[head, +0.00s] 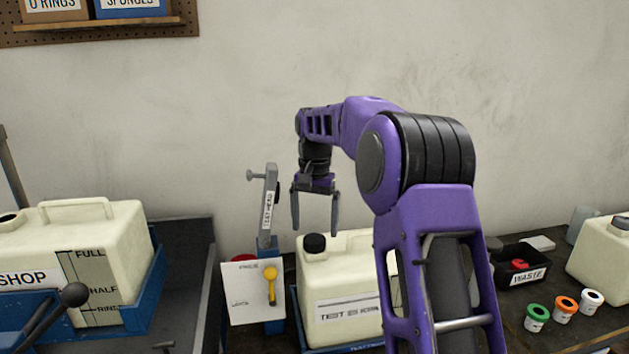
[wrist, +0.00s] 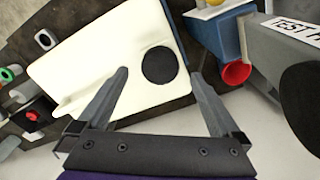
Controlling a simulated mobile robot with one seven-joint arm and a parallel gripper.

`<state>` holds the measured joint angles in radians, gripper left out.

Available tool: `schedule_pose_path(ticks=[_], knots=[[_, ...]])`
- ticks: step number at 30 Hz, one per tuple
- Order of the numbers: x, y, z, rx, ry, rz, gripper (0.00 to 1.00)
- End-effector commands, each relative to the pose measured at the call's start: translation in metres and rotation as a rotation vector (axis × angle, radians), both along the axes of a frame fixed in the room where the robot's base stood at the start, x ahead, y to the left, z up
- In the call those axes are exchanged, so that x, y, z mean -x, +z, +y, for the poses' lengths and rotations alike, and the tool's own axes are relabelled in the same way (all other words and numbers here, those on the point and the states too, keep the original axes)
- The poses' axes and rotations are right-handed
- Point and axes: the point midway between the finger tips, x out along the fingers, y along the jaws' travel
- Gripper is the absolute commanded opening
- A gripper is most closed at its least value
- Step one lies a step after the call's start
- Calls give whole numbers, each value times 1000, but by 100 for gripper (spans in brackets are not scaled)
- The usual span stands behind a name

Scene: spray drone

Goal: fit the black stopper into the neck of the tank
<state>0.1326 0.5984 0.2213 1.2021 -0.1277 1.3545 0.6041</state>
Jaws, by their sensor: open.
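The cream tank (head: 340,285) with a "TEST" label stands in a blue tray in the middle of the bench. The black stopper (head: 314,244) sits upright at the tank's neck, which it covers. How deep it sits cannot be told. In the wrist view the stopper (wrist: 159,66) is a black disc on the cream tank (wrist: 95,65). My gripper (head: 315,229) points down above the stopper, open and empty. In the wrist view my gripper's fingertips (wrist: 160,73) lie to either side of the stopper, apart from it.
A grey upright test head (head: 268,205) on a blue post stands close left of my gripper. A white panel with a yellow lever (head: 270,285) is below it. A larger cream tank (head: 105,250) stands left. A black waste bin (head: 525,277) and several coloured-lidded pots are right.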

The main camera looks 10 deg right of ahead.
Motion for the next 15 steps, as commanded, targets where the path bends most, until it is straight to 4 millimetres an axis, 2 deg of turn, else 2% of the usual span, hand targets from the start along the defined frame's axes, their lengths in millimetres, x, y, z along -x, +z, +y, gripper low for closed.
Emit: schedule_pose_path(ticks=[1,9,13,15], knots=[[-1,16,0,0,0,-4,100],[-1,84,1,-1,1,-5,100],[-1,112,1,-1,1,-4,100],[-1,119,1,0,1,-4,100]])
